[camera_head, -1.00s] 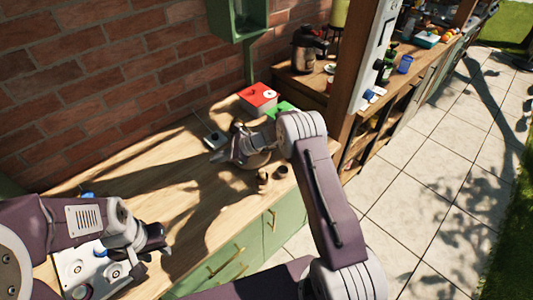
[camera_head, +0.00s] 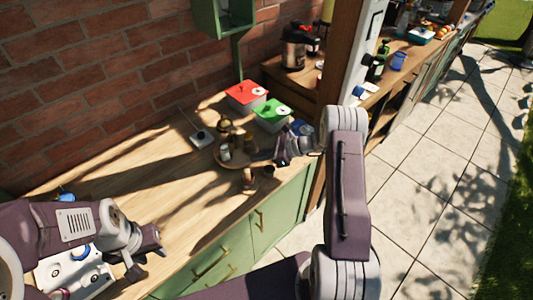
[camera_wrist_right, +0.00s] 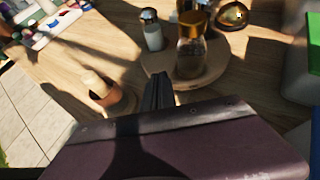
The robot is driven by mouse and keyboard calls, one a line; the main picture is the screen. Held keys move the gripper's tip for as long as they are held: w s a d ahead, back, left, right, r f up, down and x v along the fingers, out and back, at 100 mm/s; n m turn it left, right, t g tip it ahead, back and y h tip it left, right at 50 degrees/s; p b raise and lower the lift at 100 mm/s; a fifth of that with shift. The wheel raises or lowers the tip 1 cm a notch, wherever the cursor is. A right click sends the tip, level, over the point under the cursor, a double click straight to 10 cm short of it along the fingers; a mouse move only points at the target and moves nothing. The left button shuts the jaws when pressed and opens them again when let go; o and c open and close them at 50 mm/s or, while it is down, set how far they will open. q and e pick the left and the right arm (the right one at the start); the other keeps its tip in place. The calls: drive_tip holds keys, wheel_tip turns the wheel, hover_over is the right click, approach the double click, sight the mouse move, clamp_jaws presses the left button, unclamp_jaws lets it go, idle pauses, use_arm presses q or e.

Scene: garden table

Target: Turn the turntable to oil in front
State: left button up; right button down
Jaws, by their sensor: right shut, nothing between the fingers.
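The round wooden turntable (camera_head: 229,163) stands on the counter in the head view and also shows in the wrist view (camera_wrist_right: 213,72). The bottle's contents are hard to tell. My right gripper (camera_wrist_right: 159,88) is shut and empty at the turntable's near edge; I cannot tell whether it touches. It comes in from the right in the head view (camera_head: 278,157). My left gripper (camera_head: 146,254) is open, at the lower left.
Red-lidded (camera_head: 246,95) and green-lidded (camera_head: 271,114) boxes stand behind the turntable. A white panel (camera_head: 75,276) lies under my left arm. The counter's left middle is clear.

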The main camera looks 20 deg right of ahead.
sight(233, 159)
drive_tip(key=w+a, duration=0.1)
drive_tip(key=w+a+f, duration=0.1)
drive_tip(key=a, duration=0.1)
drive_tip(key=a+p, duration=0.1)
drive_tip(key=shift+w+a+f, duration=0.2)
drive_tip(key=shift+w+a, duration=0.45)
drive_tip(key=shift+a, duration=0.2)
